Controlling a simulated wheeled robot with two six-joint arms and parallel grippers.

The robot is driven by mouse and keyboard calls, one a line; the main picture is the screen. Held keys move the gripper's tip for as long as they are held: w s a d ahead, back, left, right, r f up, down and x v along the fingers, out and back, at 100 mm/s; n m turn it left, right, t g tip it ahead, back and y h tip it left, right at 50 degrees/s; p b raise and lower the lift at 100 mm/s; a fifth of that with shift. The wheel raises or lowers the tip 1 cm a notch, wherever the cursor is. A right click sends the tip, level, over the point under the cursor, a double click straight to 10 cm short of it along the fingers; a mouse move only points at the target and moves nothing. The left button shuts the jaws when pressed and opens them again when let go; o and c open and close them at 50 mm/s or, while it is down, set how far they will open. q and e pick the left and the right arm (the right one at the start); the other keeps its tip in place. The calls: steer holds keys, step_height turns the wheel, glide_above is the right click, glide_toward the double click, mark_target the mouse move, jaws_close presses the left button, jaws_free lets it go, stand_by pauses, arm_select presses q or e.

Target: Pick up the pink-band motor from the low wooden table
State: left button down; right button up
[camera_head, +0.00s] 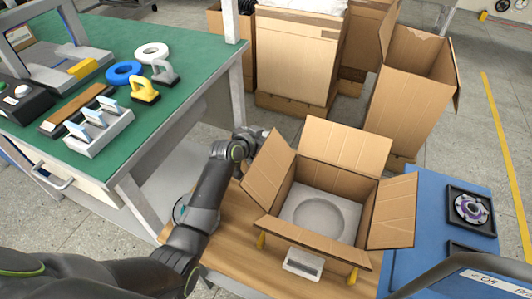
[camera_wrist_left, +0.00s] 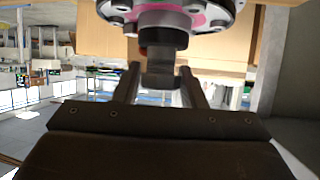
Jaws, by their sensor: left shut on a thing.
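The pink-band motor (camera_wrist_left: 190,18) shows at the top of the left wrist view, cut off by the upper edge. It has a silver flange with bolts, a pink band and a dark shaft. My left gripper (camera_wrist_left: 160,76) is shut on that shaft, one finger on each side. In the head view my left arm reaches to the far left of the open carton; the gripper end is largely hidden behind the carton's flap, and the motor cannot be made out. The low wooden table (camera_head: 229,249) lies under the carton. My right gripper is not in view.
The open carton (camera_head: 343,250) holds grey foam with a round recess (camera_head: 318,214). A green workbench (camera_head: 201,62) stands left; tall cartons (camera_head: 296,57) stand behind.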

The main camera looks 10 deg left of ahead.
arm_select(q)
steer(key=shift+w+r, duration=0.1)
steer(key=shift+r, duration=0.1)
